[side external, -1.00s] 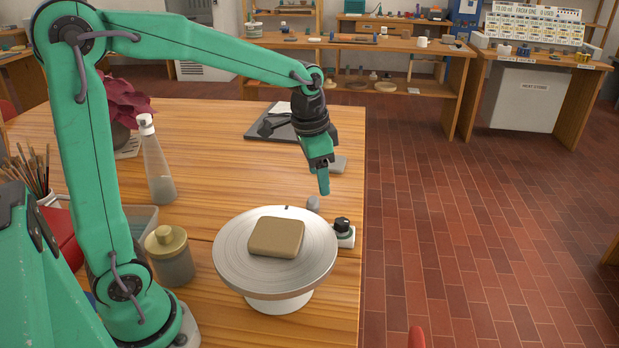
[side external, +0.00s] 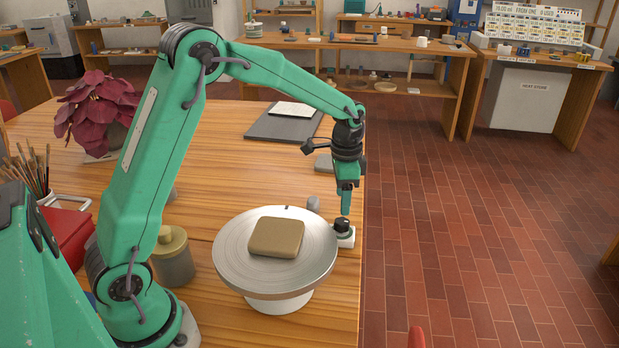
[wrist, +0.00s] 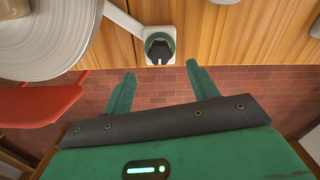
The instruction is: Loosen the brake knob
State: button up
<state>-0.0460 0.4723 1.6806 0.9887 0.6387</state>
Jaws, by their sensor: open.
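The black brake knob (side external: 342,225) sits on a small white base at the right edge of the turntable, near the table's edge. In the wrist view the knob (wrist: 159,50) shows with a green ring under it, ahead of my fingertips and roughly midway between them. My gripper (side external: 346,212) points down just above the knob in the side view. In the wrist view my gripper (wrist: 160,72) has its two green fingers spread with nothing between them. The silvery turntable (side external: 235,262) carries a tan clay block (side external: 277,237). Contact between fingers and knob cannot be told.
A small grey object (side external: 313,204) stands just behind the turntable. A grey block (side external: 324,163) and a dark board (side external: 270,125) lie farther back. A lidded jar (side external: 173,258) stands left of the turntable. The wooden table ends just right of the knob.

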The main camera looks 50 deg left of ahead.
aim_at(342, 221)
jog(key=shift+f, duration=3.85)
jog(key=shift+c, duration=0.2)
jog(key=c, duration=1)
